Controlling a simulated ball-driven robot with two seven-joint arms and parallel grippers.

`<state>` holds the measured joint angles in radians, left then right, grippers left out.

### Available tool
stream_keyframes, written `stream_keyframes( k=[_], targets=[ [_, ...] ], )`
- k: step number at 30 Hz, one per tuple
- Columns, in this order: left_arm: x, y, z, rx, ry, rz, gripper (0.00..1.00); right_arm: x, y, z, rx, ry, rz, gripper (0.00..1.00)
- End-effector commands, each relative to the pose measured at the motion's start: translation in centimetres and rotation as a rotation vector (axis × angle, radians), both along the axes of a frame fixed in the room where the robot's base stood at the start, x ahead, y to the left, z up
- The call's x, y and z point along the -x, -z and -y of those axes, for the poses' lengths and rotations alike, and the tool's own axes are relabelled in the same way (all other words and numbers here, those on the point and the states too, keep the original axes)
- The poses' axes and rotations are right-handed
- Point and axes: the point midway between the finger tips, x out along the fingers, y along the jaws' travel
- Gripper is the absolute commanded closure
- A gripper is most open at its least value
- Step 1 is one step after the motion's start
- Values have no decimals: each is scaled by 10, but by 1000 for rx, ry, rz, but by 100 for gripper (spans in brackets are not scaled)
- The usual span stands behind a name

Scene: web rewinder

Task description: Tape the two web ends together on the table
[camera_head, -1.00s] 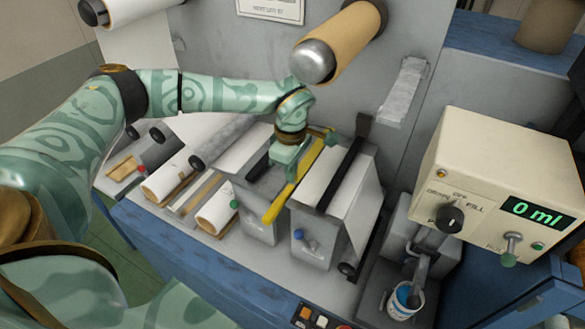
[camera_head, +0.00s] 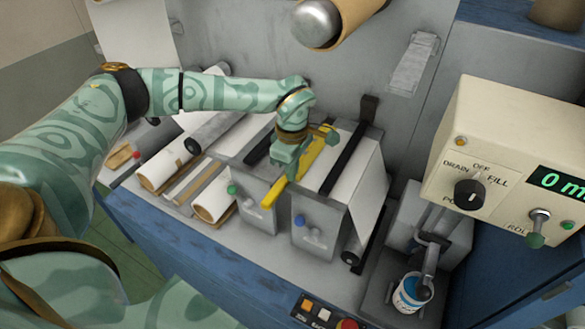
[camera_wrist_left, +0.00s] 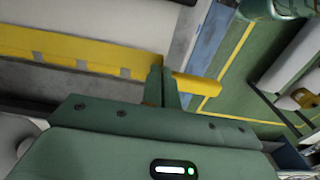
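The splice table shows in the head view, with its grey front panel (camera_head: 316,240). White web (camera_head: 317,172) lies on top and white material hangs at the right side. A yellow bar (camera_head: 267,197) slants across the table top, with a black bar (camera_head: 345,160) to its right. My left gripper (camera_head: 290,174) is low over the yellow bar. Web ends and tape cannot be made out. My right gripper is not in view.
A brown roll (camera_head: 355,14) hangs above. A beige control box (camera_head: 505,150) and a small cup (camera_head: 411,292) are at the right. White rolls (camera_head: 214,200) lie at the left.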

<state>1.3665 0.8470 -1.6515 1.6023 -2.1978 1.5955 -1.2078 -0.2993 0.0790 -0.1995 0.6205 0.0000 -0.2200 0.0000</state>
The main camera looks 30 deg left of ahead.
Motion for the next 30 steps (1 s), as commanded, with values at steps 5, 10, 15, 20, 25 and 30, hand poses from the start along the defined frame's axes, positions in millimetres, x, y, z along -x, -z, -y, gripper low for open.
stream_keyframes(
  k=[5, 10, 15, 20, 25, 30],
  targets=[
    [0, -1, 0, 0, 0, 0, 100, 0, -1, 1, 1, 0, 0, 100],
    [0, 0, 0, 0, 0, 0, 100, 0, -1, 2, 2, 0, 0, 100],
    [0, 1, 0, 0, 0, 0, 100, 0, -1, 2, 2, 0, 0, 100],
    [0, 3, 0, 0, 0, 0, 100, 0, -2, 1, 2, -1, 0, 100],
    [0, 4, 0, 0, 1, 0, 100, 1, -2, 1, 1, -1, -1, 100],
    [0, 5, 0, 0, 0, 0, 76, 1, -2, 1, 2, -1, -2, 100]
  ],
)
